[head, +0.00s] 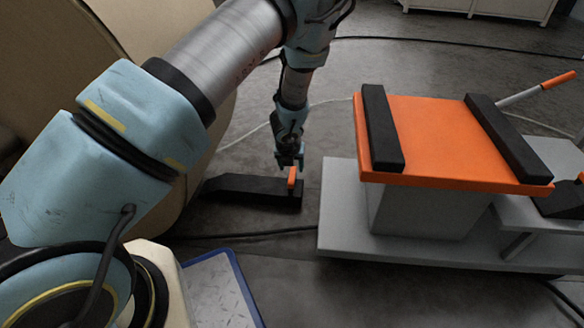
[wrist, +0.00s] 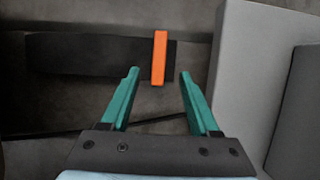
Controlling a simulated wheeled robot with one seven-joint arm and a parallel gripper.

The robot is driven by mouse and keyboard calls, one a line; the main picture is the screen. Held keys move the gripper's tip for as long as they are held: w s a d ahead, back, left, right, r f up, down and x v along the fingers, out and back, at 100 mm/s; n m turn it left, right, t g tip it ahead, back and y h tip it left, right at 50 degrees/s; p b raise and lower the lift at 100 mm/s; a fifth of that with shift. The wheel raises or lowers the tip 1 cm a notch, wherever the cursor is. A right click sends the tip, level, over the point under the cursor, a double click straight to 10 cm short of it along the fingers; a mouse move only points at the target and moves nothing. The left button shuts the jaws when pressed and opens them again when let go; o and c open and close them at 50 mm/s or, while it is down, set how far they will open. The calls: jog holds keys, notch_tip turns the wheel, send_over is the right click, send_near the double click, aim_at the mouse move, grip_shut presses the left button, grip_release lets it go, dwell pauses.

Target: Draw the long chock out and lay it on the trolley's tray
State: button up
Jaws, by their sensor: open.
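The long chock (head: 250,191) is a low black wedge on the floor, its thin left end at the large kraft roll. An orange handle (head: 292,177) stands up near its right end. In the wrist view the chock (wrist: 95,56) lies across the upper left, with the orange handle (wrist: 159,58) upright in the picture. My gripper (head: 290,160) is above the handle in the head view. In the wrist view my gripper (wrist: 158,72) is open, its teal fingers on either side of the handle's lower end. Contact cannot be told. The trolley's orange tray (head: 435,140) is at the right.
Two black bars (head: 382,128) lie along the tray's left and right edges, with bare orange between them. The trolley's grey base (head: 345,215) stands close to the chock's right end. The kraft roll (head: 205,165) is at the left. A dark cable (head: 255,232) crosses the floor in front.

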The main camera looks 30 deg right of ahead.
jog(key=shift+p+v, duration=0.45)
jog(key=shift+v, duration=1.35)
